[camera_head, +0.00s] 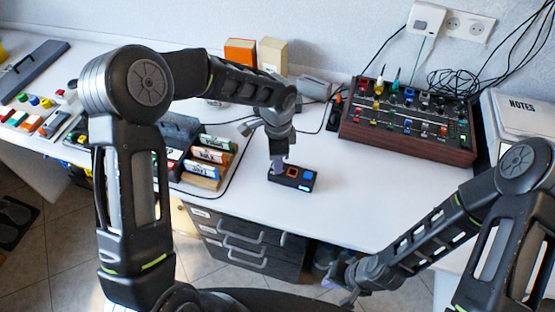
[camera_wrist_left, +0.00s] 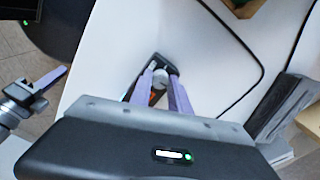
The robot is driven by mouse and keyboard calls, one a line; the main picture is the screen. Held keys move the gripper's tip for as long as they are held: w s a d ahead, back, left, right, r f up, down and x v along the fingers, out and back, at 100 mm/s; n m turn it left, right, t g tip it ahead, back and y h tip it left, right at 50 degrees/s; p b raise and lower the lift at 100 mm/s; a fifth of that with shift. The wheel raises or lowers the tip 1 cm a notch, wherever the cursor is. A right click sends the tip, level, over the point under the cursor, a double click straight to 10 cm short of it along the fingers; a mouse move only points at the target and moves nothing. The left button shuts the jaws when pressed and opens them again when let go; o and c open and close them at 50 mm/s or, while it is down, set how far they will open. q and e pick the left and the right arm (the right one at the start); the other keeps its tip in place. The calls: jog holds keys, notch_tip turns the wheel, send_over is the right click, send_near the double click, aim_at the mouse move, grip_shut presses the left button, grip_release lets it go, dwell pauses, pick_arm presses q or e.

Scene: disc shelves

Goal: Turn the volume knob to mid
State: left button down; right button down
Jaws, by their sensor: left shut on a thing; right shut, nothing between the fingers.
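A small black control box (camera_head: 305,187) lies on the white desk, with an orange-red square and a blue square on its top. My left gripper (camera_head: 279,168) points down at the left end of this box. In the left wrist view its purple fingers (camera_wrist_left: 160,92) are shut around a small grey round knob (camera_wrist_left: 160,79) on the box. The fingers hide the knob in the head view, and I cannot read its pointer or any mark. My right gripper (camera_head: 343,282) is shut and empty, low in front of the desk's front edge.
A wood-sided mixer (camera_head: 400,148) with many knobs and cables stands at the back right. A tray of labelled cases (camera_head: 208,157) is left of the box. A black cable curves across the desk. The desk right of the box is clear.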

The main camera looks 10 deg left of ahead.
pick_arm(q)
jog(key=c, duration=1.2)
grip_release()
jog(key=shift+r+b, duration=0.35)
jog(key=shift+r, duration=3.5)
jog(key=shift+s, duration=0.1)
